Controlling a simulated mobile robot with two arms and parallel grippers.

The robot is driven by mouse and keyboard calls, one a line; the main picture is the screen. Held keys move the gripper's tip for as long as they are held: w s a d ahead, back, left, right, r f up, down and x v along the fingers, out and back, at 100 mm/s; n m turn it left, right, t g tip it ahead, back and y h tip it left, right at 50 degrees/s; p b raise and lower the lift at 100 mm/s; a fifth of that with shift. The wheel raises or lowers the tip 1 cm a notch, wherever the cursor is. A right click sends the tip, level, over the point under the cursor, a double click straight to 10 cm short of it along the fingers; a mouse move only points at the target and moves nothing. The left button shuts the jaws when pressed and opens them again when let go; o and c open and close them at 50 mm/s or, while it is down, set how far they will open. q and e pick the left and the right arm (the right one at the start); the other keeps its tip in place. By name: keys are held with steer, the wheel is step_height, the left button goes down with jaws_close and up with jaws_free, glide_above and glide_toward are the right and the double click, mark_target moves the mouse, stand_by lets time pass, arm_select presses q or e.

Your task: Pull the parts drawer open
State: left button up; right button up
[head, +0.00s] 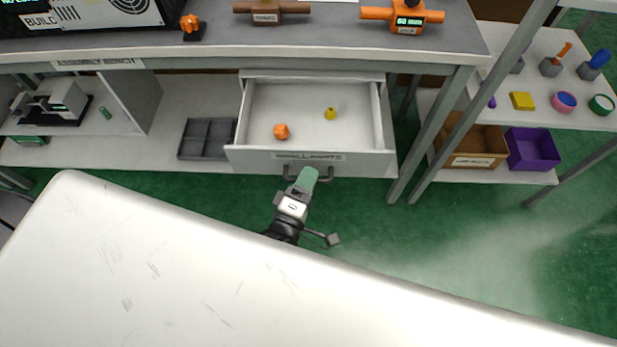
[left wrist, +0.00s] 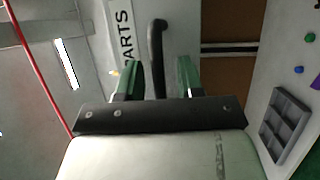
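The parts drawer (head: 250,159) stands pulled out under the bench in the head view, its inside showing. Its front carries a "SMALL PARTS" label and a dark bar handle (head: 325,174). An orange piece (head: 281,131) and a yellow piece (head: 330,114) lie inside. My right gripper is in neither view.
The bench top (head: 225,37) lies above the drawer. A grey divided tray (head: 207,139) sits on the shelf left of the drawer. Bench legs stand to the right, then a rack with a brown bin (head: 474,145) and a purple bin (head: 533,149). Green floor is free before the drawer.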

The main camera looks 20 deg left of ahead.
arm_select(q)
steer(key=v, duration=1)
steer(key=shift+s+b, duration=0.35)
steer(key=shift+s, duration=0.05)
steer(key=shift+f, duration=0.1)
steer(key=s+a+f+m+g+p, duration=0.1)
steer(key=s+f+m+g+p, duration=0.15)
steer(key=f+m+g, duration=0.45)
steer(key=s+a+f+m+g+p, duration=0.2)
steer(key=f+m+p, duration=0.1)
steer(key=f, duration=0.7)
steer(key=s+a+f+m+g+p, duration=0.1)
steer(key=s+a+f+m+g, duration=0.1)
steer(key=s, duration=0.3)
steer(key=s+a+f+m+g+y+p, duration=0.1)
steer(key=s+a+f+m+g, duration=0.2)
steer(key=s+f+g, duration=0.1)
steer(key=s+a+f+m+g+y+p, duration=0.1)
steer(key=s+a+f+m+g+p, duration=0.1)
steer(key=s, duration=0.6)
step_height(320, 180, down, 3)
steer(key=shift+s+a+r+m+g, duration=0.1)
steer(key=shift+s+a+m+g, duration=0.2)
steer(key=shift+m+g, duration=0.45)
